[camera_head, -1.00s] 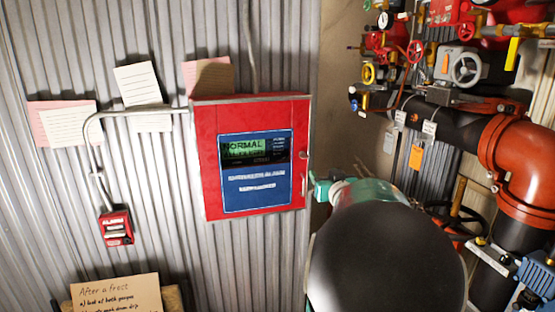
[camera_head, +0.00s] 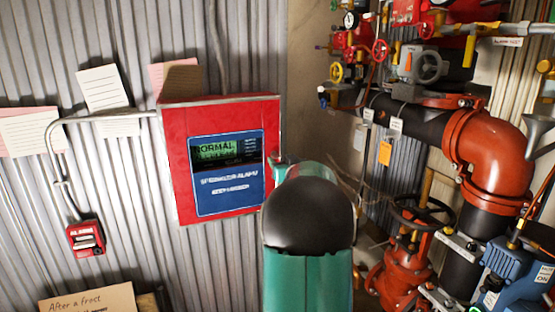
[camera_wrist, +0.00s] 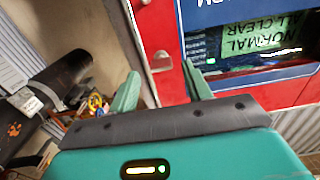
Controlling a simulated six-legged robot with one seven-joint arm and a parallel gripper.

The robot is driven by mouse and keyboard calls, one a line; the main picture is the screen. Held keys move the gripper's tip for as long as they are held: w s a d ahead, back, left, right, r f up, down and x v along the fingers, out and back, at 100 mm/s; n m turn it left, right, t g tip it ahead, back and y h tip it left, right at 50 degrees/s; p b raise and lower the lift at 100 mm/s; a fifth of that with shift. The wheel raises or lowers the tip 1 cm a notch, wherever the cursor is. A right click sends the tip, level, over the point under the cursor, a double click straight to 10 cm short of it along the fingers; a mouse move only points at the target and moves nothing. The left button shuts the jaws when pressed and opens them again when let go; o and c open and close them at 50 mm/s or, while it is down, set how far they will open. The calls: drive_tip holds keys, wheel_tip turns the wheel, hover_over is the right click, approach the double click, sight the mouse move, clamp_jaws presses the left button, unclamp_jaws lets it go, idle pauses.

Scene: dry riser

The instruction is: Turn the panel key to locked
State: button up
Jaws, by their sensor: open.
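The red alarm panel (camera_head: 180,160) hangs on the corrugated wall, its display reading NORMAL. It shows upside down in the wrist view (camera_wrist: 160,25). A small metallic piece that looks like the panel key (camera_wrist: 160,63) sits on the red face near the panel's edge. My gripper (camera_wrist: 160,69) is open, its two green fingers pointing at the panel, one on either side of this piece. I cannot tell whether they touch it. In the head view, my arm hides the key, and only a little of my gripper (camera_head: 279,166) shows beside the panel's right edge.
A red alarm box (camera_head: 86,239) and paper notes (camera_head: 103,88) are on the wall to the left. Red and black pipes (camera_head: 490,150), valves and a large handwheel (camera_head: 422,212) crowd the right side. A metal latch (camera_wrist: 132,12) is near the key.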

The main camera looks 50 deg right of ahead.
sight(273, 156)
drive_tip(key=x, duration=0.2)
drive_tip(key=shift+w+d, duration=0.15)
drive_tip(key=shift+w, duration=0.25)
drive_tip(key=c, duration=1)
